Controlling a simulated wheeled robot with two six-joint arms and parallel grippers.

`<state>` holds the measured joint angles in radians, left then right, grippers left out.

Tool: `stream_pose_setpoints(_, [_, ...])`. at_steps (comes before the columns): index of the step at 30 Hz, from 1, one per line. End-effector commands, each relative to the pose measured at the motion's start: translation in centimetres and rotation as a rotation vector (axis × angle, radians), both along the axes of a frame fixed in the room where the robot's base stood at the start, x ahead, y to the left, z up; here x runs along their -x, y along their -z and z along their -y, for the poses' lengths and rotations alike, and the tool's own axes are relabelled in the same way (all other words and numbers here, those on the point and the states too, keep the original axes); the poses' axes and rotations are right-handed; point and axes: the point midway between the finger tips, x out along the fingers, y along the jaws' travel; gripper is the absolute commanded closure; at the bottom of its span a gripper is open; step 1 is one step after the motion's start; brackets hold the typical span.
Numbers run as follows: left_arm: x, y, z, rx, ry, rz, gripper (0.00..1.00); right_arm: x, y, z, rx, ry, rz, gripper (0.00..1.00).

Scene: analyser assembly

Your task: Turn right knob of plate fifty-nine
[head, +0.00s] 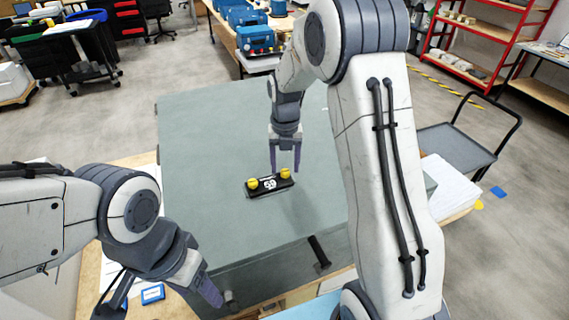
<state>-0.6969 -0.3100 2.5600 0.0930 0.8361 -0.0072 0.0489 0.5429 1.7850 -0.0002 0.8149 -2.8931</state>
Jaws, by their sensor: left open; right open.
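A black plate (269,185) with a white number, which looks like 59, lies on the grey-green top of a large box (200,150). It carries two yellow knobs: the left knob (252,184) and the right knob (285,173). My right gripper (285,170) points down with its fingers open, one to each side of the right knob as seen here. Whether the fingers touch the knob cannot be told. My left gripper (215,300) is low at the front left, away from the plate, open and empty; its fingers are partly hidden.
The box top around the plate is clear. A dark handle (319,252) is on the box's front side. A blue-edged item (152,294) lies at the front left. A grey cart (455,145) and a red shelf (480,40) stand at the right. Blue machines (255,40) stand on a table behind.

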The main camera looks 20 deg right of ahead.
Motion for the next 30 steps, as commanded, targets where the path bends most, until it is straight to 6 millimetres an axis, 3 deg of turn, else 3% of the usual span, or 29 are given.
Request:
stream_pose_setpoints(5, [-0.01, -0.45, 0.0, 0.0, 0.001, 0.0, 0.38, 0.02, 1.17, 0.0, 0.0, 0.001, 0.0, 0.38])
stream_pose_setpoints(13, [0.0, -0.41, 0.0, 0.0, 0.001, 0.0, 0.38, 0.02, 1.33, 0.02, 0.0, 0.001, 0.001, 0.38])
stream_pose_setpoints(18, [0.0, -0.41, 0.0, 0.0, 0.001, 0.0, 0.38, 0.01, 1.31, 0.03, 0.0, 0.001, 0.001, 1.0])
stream_pose_setpoints(30, [0.0, -0.33, 0.0, 0.0, 0.001, 0.0, 0.38, -0.02, 1.3, 0.04, 0.0, 0.052, 0.002, 1.0])
